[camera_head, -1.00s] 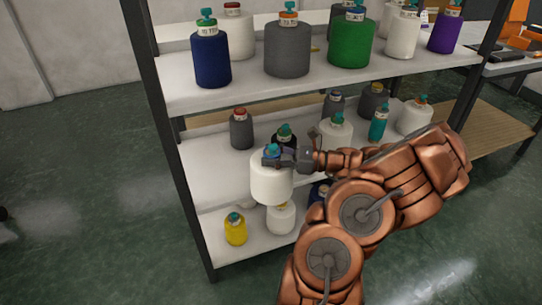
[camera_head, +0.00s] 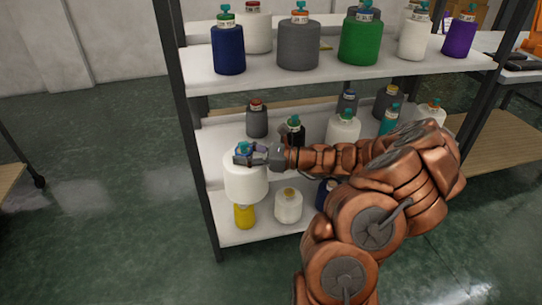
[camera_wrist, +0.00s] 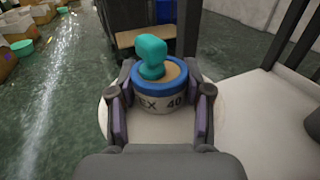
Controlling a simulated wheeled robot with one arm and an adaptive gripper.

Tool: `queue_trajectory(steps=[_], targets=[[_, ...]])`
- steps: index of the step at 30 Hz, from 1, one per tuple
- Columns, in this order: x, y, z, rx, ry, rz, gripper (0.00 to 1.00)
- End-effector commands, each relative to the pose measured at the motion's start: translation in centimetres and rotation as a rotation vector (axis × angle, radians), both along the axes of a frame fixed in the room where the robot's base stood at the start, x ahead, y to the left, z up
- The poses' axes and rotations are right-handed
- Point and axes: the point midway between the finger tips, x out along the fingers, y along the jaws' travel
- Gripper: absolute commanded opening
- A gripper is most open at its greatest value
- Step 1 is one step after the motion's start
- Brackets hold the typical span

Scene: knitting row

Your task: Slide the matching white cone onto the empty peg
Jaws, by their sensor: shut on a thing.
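A large white cone (camera_head: 245,182) hangs from my gripper (camera_head: 250,155) in the head view, in front of the shelf's left part. It has a blue band and a teal top. In the wrist view my gripper (camera_wrist: 160,110) has its two fingers shut on the cone's neck, around a label reading "EX 40", under the blue band (camera_wrist: 160,88) and teal knob (camera_wrist: 152,57). The cone's white shoulder (camera_wrist: 150,126) shows below the fingers. The empty peg is not visible in these frames.
A metal shelf rack holds cones on several levels: navy (camera_head: 229,48), grey (camera_head: 298,45) and green (camera_head: 360,42) on top. A yellow cone (camera_head: 244,217) and a small white cone (camera_head: 288,206) stand on the lowest shelf. Open floor (camera_head: 100,170) lies left of the rack.

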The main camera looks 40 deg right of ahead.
Motion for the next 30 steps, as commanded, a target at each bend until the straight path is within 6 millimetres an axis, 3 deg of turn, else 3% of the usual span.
queue_trajectory(steps=[1,9,19,22,30], targets=[[0.9,1.7,0.4,0.001,-0.003,0.023,0.0],[4.8,8.4,1.4,0.002,0.001,0.097,0.0],[7.8,14.4,2.3,0.003,0.003,0.164,0.0],[8.3,15.3,2.5,0.002,0.004,0.172,0.0],[8.5,15.5,2.4,0.006,0.004,0.171,0.0]])
